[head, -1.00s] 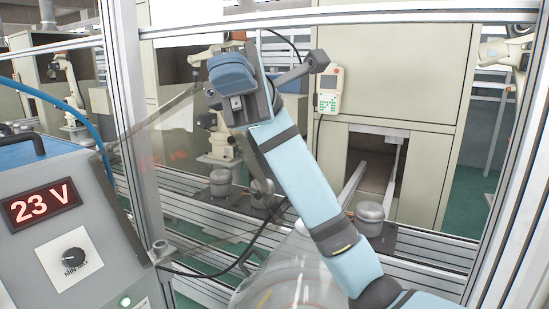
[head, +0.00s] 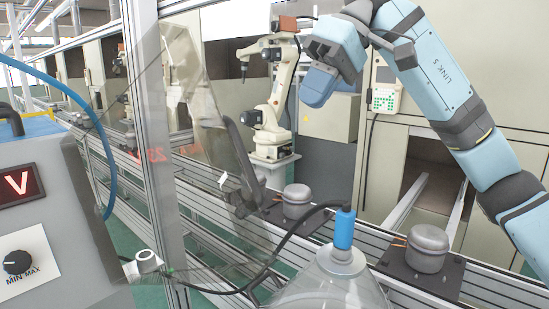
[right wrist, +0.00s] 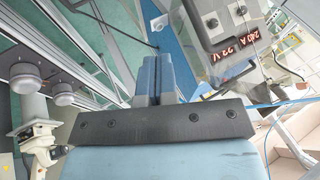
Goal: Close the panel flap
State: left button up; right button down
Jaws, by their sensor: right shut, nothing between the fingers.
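The panel flap (head: 200,110) is a clear, see-through sheet in the left-middle of the head view. It hangs beside the aluminium post and stands at an angle to the frame, with a black handle (head: 238,158) on its right side. My right gripper (head: 315,88) is up and to the right of the handle, apart from the flap, with blue fingers pointing down-left. In the right wrist view its fingers (right wrist: 153,78) are together with nothing between them. I cannot make out the flap there. My left gripper is not in view.
A grey welding console (head: 60,230) with a red display stands at the left. Compressors (head: 428,248) sit on the rail line beyond the frame. A white robot arm (head: 277,100) stands behind. A clear cone with a blue top (head: 344,230) and black cable is at the lower middle.

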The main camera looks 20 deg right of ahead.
jog(key=s+a+f+p, duration=0.1)
jog(key=a+f+p, duration=0.2)
jog(key=a+f, duration=0.5)
jog(key=shift+s+f, duration=0.3)
jog(key=shift+s, duration=0.1)
jog(key=shift+a, duration=0.1)
